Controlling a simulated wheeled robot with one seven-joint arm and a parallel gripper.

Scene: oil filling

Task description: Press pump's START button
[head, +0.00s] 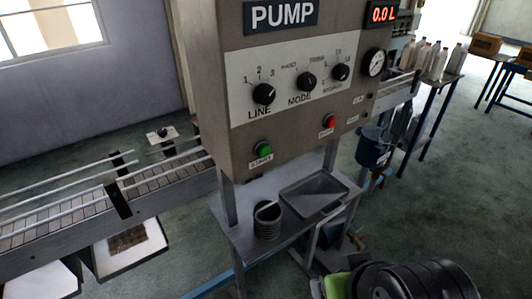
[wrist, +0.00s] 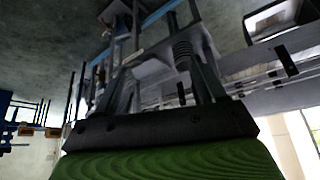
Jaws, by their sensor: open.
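The grey pump panel (head: 290,75) stands upright in the head view, with a PUMP sign on top. The green START button (head: 263,149) is at its lower left, above a START label. A red button (head: 328,121) sits to its right. The START button is in plain sight with nothing in front of it, and I cannot make it out in the wrist view. My gripper (wrist: 155,75) is open and empty in the wrist view, its dark fingers spread apart. In the head view my arm is low at the bottom right, below the panel and apart from the button.
Below the panel, a metal stand holds a shallow tray (head: 313,193) and a dark ribbed cup (head: 267,219). A railed conveyor (head: 60,215) runs along the left. A blue bucket (head: 374,147) hangs at right. The space before the panel face looks clear.

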